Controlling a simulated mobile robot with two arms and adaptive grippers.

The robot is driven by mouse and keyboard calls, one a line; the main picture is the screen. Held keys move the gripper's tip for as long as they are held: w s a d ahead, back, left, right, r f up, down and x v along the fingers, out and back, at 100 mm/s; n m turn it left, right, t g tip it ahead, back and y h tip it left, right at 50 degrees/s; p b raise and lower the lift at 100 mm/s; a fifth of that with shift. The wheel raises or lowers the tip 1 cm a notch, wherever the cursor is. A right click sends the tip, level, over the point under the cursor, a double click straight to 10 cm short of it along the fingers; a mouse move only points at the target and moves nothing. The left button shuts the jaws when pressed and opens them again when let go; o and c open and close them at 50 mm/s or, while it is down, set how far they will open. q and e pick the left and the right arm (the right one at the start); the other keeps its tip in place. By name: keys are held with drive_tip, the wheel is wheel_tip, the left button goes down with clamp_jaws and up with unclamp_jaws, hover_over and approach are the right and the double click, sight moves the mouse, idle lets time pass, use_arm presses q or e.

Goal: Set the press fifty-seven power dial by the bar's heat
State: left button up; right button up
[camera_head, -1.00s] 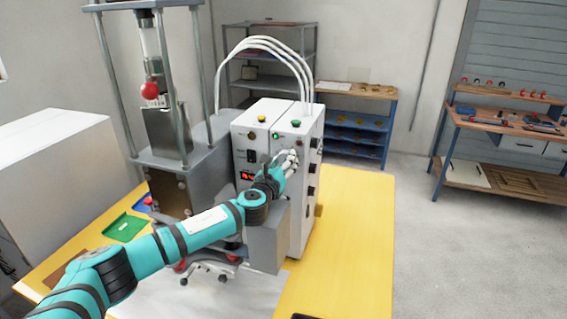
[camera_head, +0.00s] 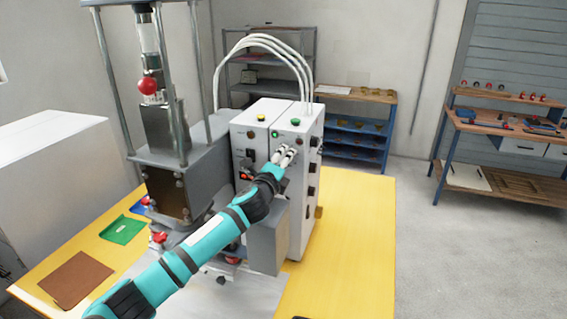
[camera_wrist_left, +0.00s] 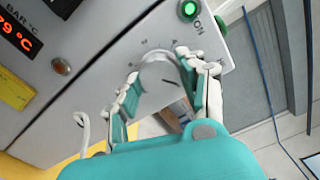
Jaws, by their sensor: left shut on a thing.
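The power dial (camera_wrist_left: 157,62) is a pale round knob on the grey front panel of the press's control box (camera_head: 298,222), with small marks around it. My left gripper (camera_wrist_left: 158,68) is shut on it, one finger on each side; in the head view the gripper (camera_head: 284,155) covers the dial. The bar heat display (camera_wrist_left: 17,33) shows red digits ending in 79 °C, with its left part cut off by the frame. A green lamp (camera_wrist_left: 188,10) glows beside the word ON. My right gripper is not in view.
The press (camera_head: 180,150) with a red ball knob (camera_head: 148,86) stands left of the box. A green tray (camera_head: 123,229) and brown mat (camera_head: 77,279) lie on the yellow table (camera_head: 350,230). White hoses arch above the box. The table's right side is mostly clear.

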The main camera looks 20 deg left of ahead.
use_arm(q)
drive_tip(key=n, duration=0.4)
drive_tip(key=shift+n+b, duration=0.3)
drive_tip(key=shift+n, duration=0.1)
idle(0.5)
drive_tip(key=o, duration=1.2)
drive_tip(key=shift+c, duration=0.2)
drive_tip(key=shift+s, duration=0.15)
drive_tip(key=s, duration=1.2)
drive_tip(key=shift+a, duration=0.25)
